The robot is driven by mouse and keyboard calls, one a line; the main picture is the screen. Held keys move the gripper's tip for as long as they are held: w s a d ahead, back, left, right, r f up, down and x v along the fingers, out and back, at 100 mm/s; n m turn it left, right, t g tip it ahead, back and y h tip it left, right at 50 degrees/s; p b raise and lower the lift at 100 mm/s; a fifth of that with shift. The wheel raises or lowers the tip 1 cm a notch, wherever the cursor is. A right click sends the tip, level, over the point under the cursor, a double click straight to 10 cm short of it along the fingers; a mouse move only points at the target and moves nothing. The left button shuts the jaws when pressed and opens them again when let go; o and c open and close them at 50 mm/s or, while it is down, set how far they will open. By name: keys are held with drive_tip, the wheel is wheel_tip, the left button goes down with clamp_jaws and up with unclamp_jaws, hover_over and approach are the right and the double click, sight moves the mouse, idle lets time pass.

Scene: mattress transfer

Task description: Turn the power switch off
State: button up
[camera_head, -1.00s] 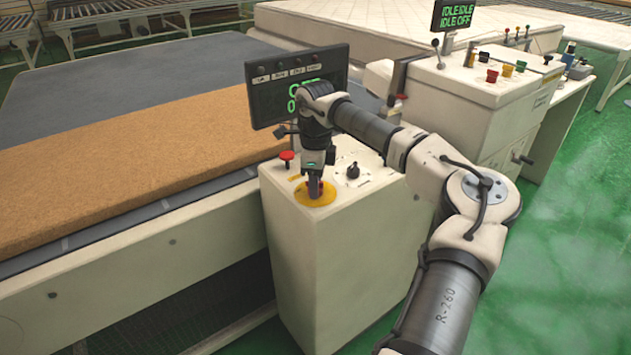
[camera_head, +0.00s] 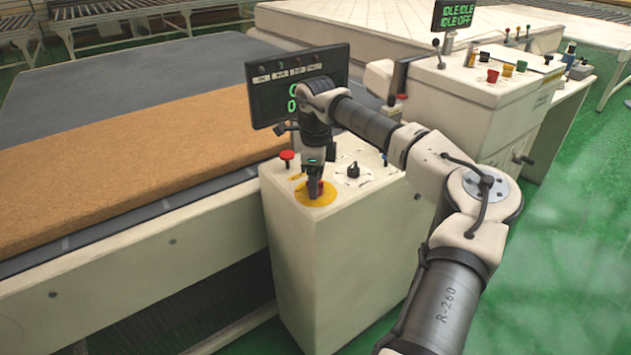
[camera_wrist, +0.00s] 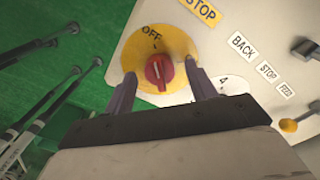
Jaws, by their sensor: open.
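The power switch (camera_wrist: 158,71) is a red rotary knob on a round yellow plate (camera_wrist: 176,42) with an "OFF" mark in the wrist view. The knob's white line points toward the "OFF" side. My gripper (camera_wrist: 160,80) is open, with one finger on each side of the knob; whether either finger touches it I cannot tell. In the head view, my gripper (camera_head: 313,188) points down over the yellow plate (camera_head: 318,200) on top of the white control cabinet (camera_head: 340,260), largely hiding the knob.
A red mushroom button (camera_head: 287,156) and a black knob (camera_head: 352,170) stand close to my gripper. A dark display (camera_head: 262,100) rises behind, partly covered by my arm. A brown mattress (camera_head: 130,165) lies on the conveyor to the left. Green floor is open at right.

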wheel_tip(320, 180, up, 13)
drive_tip(key=b, duration=0.1)
drive_tip(key=shift+b, duration=0.4)
drive_tip(key=shift+r, duration=0.1)
